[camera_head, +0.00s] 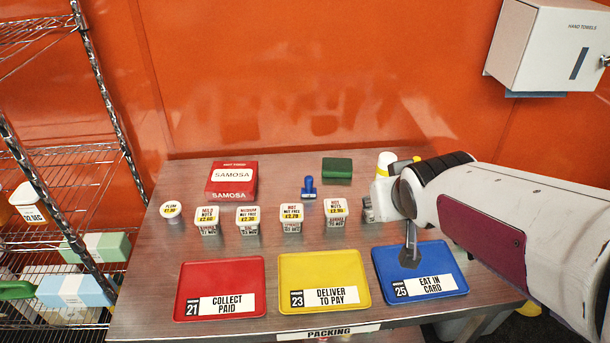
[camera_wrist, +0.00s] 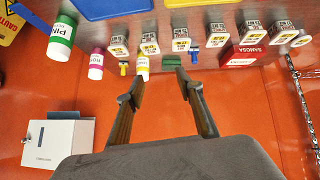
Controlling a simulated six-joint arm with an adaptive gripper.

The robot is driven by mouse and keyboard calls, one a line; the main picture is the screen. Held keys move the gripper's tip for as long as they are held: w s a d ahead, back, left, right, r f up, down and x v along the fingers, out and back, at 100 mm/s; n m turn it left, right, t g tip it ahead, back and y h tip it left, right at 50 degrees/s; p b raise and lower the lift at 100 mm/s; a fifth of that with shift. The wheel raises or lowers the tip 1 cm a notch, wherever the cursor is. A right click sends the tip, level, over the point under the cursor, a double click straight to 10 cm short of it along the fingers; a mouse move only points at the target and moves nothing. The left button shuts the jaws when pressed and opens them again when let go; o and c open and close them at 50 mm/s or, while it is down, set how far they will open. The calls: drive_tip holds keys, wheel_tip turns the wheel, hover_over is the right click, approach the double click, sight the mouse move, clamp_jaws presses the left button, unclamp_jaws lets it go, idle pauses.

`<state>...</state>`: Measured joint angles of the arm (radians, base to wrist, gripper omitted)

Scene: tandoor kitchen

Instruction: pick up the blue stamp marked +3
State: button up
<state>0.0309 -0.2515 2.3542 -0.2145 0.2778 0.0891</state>
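A small blue stamp (camera_head: 308,188) with an upright handle stands on the steel table, behind the row of small labelled tubs. It also shows small in the wrist view (camera_wrist: 194,55), right of the green block. No +3 marking is readable on it. My gripper (camera_wrist: 155,87) is open and empty in the wrist view, its two dark fingers apart. In the head view a dark finger hangs over the blue tray, in front and to the right of the stamp and well apart from it. The rest of my gripper is largely hidden.
Several labelled tubs (camera_head: 291,218) stand in a row in front of the stamp. A red samosa box (camera_head: 231,179) is left, a green block (camera_head: 337,169) right. Bottles (camera_wrist: 62,38) stand near my arm. Red, yellow and blue trays (camera_head: 222,265) line the front. An orange wall is behind.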

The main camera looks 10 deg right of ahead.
drive_tip(key=w+a+f+n+t+y, duration=0.1)
drive_tip(key=w+f, duration=0.2)
drive_tip(key=w, duration=0.4)
drive_tip(key=w+a+f+n+t+y, duration=0.1)
drive_tip(key=w+f, duration=0.2)
drive_tip(key=w, duration=0.5)
drive_tip(key=n+t+y, duration=0.1)
drive_tip(key=t+y, duration=0.1)
drive_tip(key=y, duration=0.1)
approach(311, 180)
drive_tip(key=w, duration=0.3)
drive_tip(key=shift+w+a+f+y, duration=0.1)
drive_tip(key=shift+a+f+y, duration=0.1)
drive_tip(key=shift+f+y, duration=0.35)
drive_tip(key=shift+f, duration=0.1)
drive_tip(key=shift+w, duration=0.1)
drive_tip(key=shift+x, duration=1.25)
drive_tip(key=shift+a+f, duration=0.1)
drive_tip(key=shift+f, duration=0.05)
